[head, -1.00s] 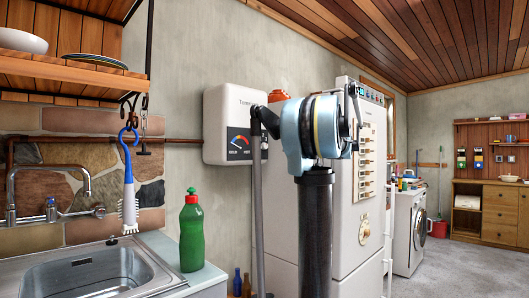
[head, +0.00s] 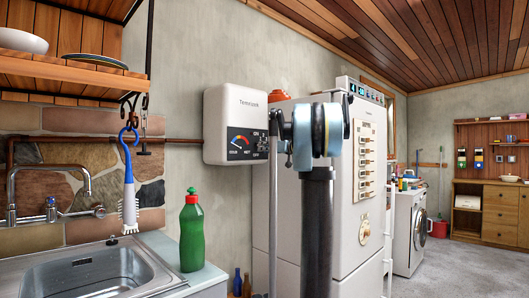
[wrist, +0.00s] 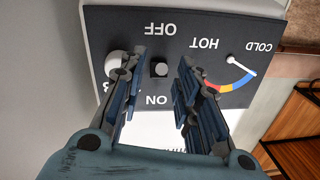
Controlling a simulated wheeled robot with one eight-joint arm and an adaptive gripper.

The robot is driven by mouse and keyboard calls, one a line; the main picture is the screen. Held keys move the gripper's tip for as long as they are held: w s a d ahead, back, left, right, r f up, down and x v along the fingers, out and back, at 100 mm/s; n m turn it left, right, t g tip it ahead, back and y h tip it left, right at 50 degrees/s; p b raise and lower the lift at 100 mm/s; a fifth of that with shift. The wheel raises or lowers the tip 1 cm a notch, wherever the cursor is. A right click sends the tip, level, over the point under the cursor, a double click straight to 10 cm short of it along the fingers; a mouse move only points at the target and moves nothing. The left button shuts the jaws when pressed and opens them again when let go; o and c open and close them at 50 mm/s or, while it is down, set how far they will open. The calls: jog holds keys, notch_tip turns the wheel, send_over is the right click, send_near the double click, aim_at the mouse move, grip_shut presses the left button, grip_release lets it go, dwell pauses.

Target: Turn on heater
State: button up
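The heater (head: 236,104) is a white box on the wall, with a dark control panel at its lower right. In the wrist view the panel (wrist: 180,28) appears upside down, with the words OFF, ON, HOT and COLD. A small black switch (wrist: 159,69) sits between OFF and ON. A white round knob (wrist: 118,60) is partly hidden behind the left finger. A gauge needle (wrist: 240,66) points toward COLD. My gripper (wrist: 158,62) is open and empty, its fingers on either side of the switch; whether they touch the panel I cannot tell.
A sink (head: 90,275), a green bottle (head: 191,232) and a hanging brush (head: 129,195) are at left. The floor at right is clear.

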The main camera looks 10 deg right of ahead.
jog(key=shift+x, duration=1.05)
